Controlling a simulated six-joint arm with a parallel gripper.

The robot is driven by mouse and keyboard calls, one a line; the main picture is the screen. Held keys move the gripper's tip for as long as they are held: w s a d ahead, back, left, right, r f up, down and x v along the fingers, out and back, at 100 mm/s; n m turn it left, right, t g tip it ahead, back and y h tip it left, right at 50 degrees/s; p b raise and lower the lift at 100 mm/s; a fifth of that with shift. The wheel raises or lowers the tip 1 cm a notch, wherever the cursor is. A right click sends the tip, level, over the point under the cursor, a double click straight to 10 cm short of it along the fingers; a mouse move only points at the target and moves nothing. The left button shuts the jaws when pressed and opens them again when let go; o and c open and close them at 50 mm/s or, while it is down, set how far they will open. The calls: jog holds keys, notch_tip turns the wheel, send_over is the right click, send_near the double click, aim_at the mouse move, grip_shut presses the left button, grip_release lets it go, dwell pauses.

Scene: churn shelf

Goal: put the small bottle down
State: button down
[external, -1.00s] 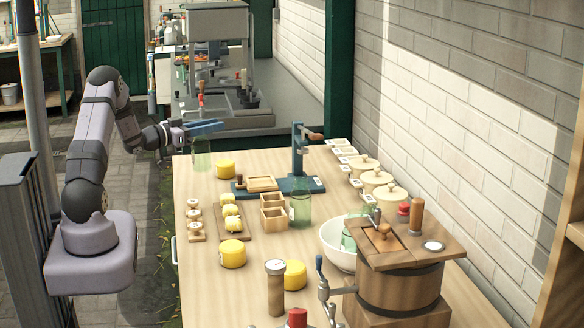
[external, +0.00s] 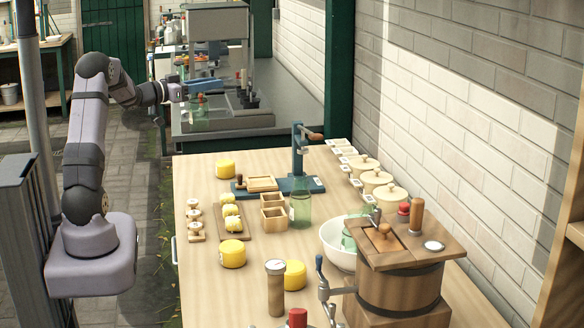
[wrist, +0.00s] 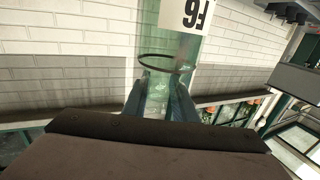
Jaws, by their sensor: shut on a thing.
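My gripper (external: 200,88) is shut on a clear green glass bottle (external: 198,114) and holds it in the air beyond the far left edge of the wooden table (external: 200,172). In the wrist view, the fingers of my gripper (wrist: 158,92) close around the green bottle (wrist: 160,52). It has a dark ring and a white label with dark characters that look upside down. Another green glass vessel (external: 300,210) stands on the table near the blue stand.
A grey bench (external: 225,121) with equipment lies behind the bottle. The table holds a blue stand (external: 299,160), yellow tubs (external: 232,254), wooden trays, a white bowl (external: 336,254) and a wooden churn (external: 400,290). The table's far left corner is clear.

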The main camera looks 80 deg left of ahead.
notch_tip(320, 180, up, 8)
jog(key=w+d+m+t+h, duration=0.2)
jog(key=w+d+m+h, duration=0.4)
jog(key=w+d, duration=2.1)
jog(key=w+d+m+g+h, duration=0.1)
jog(key=w+d+h, duration=0.25)
jog(key=d, duration=0.65)
jog(key=w+d+m+h+b, duration=0.15)
jog(key=w+d, duration=0.25)
jog(key=d, duration=0.7)
jog(key=w+d+m+g+h, duration=0.1)
jog(key=w+d+h, duration=0.2)
jog(key=d, duration=0.7)
notch_tip(320, 180, down, 21)
jog(key=p, duration=0.2)
jog(key=shift+a, duration=0.15)
jog(key=shift+n, duration=0.25)
